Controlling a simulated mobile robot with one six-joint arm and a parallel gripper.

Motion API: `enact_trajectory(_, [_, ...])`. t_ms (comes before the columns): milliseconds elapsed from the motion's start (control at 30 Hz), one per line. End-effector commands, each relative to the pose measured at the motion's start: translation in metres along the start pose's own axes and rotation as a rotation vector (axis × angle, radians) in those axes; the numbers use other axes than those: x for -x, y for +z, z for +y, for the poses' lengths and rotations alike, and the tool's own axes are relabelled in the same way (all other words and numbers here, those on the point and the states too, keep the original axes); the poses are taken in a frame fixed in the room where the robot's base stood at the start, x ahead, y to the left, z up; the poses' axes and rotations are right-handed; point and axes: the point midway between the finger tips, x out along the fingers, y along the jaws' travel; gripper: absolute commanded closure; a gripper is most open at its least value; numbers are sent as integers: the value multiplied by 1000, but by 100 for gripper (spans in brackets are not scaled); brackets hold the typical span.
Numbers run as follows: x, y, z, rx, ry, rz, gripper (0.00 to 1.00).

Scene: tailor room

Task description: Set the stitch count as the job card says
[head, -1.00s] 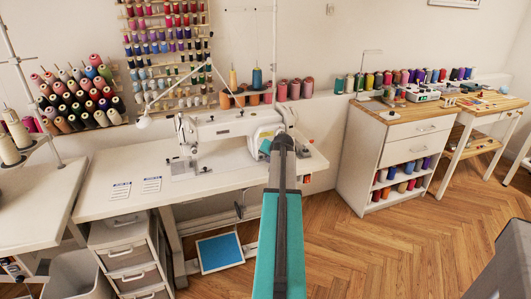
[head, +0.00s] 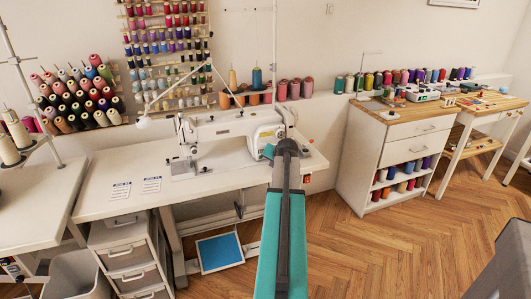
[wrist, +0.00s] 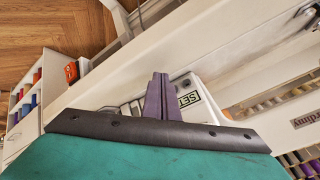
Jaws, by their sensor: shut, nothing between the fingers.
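The white sewing machine (head: 225,130) stands on the white table in the head view. Two printed cards (head: 121,190) (head: 151,185) lie flat on the table to its left; their small text is too small to read. In the wrist view my gripper (wrist: 160,78) has its dark purple fingers together and empty. They are in front of a white panel with a "SET" label (wrist: 188,99), partly covering it. Whether they touch it I cannot tell. Part of a grey row (wrist: 125,108) shows left of the fingers; any count reading is hidden.
The table's bare top (head: 105,210) is clear at front left. A red switch-like part (wrist: 71,72) is at the table edge in the wrist view. A white drawer cabinet (head: 385,150) stands to the right, with wooden floor between. Thread cones stand behind the machine.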

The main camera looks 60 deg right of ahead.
Motion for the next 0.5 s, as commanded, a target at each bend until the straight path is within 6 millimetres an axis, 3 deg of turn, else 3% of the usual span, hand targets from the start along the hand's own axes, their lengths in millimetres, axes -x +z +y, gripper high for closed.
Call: enact_trajectory(500, [18, 14, 13, 1, -1, -1, 100])
